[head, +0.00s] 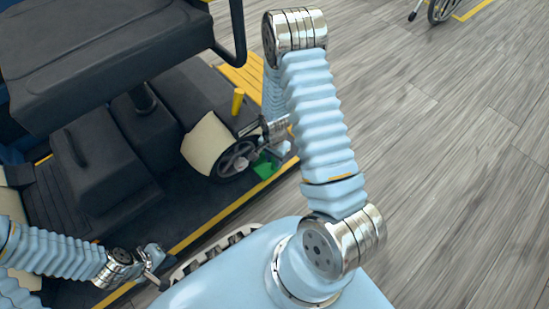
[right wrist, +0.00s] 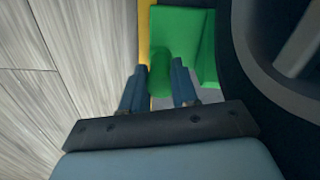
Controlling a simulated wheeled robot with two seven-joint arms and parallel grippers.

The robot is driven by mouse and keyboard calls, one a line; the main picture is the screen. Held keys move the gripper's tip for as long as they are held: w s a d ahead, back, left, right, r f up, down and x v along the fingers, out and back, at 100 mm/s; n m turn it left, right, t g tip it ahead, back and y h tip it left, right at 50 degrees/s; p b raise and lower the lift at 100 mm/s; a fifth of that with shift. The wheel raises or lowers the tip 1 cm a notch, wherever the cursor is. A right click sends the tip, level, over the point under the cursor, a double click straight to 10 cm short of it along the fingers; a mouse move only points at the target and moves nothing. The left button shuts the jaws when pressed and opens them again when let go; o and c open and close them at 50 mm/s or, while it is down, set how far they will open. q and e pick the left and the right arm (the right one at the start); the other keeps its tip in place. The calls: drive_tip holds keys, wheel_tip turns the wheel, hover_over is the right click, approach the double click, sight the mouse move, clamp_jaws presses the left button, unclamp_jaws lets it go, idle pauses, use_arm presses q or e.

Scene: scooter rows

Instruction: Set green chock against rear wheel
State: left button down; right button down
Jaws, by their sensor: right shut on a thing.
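The green chock (head: 265,166) sits low beside the scooter's rear wheel (head: 235,159), near the yellow-lined edge of the dark platform. My right gripper (head: 268,153) reaches down to it. In the right wrist view, my right gripper (right wrist: 160,82) is shut on the rounded green grip of the chock (right wrist: 193,38). The dark wheel (right wrist: 262,85) is close on the right there; I cannot tell if chock and wheel touch. My right arm hides part of the chock in the head view. My left gripper (head: 152,262) is low at left, above the platform; its jaws are too small to read.
The scooter's black seat (head: 110,55) and armrest overhang the wheel. A beige fender (head: 206,143) covers part of the wheel, and a yellow post (head: 238,101) stands behind it. Grey plank floor (head: 440,190) is clear at right. Another wheel (head: 443,10) shows at the top right.

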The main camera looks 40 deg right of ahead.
drive_tip(key=c, duration=0.8)
unclamp_jaws()
wheel_tip(320, 180, up, 4)
drive_tip(key=shift+f+p, duration=0.15)
drive_tip(key=shift+p, duration=0.45)
drive_tip(key=s+a+r+p, duration=0.2)
drive_tip(key=s+a+r, duration=0.1)
drive_tip(key=s+a+r+p, duration=0.2)
drive_tip(key=s+r, duration=0.1)
drive_tip(key=s, duration=0.1)
drive_tip(key=s+a+r+p, duration=0.2)
drive_tip(key=s+a+r, duration=0.1)
drive_tip(key=s, duration=0.1)
drive_tip(key=shift+s+a+r, duration=0.1)
drive_tip(key=shift+a+r, duration=0.05)
drive_tip(key=shift+a, duration=0.15)
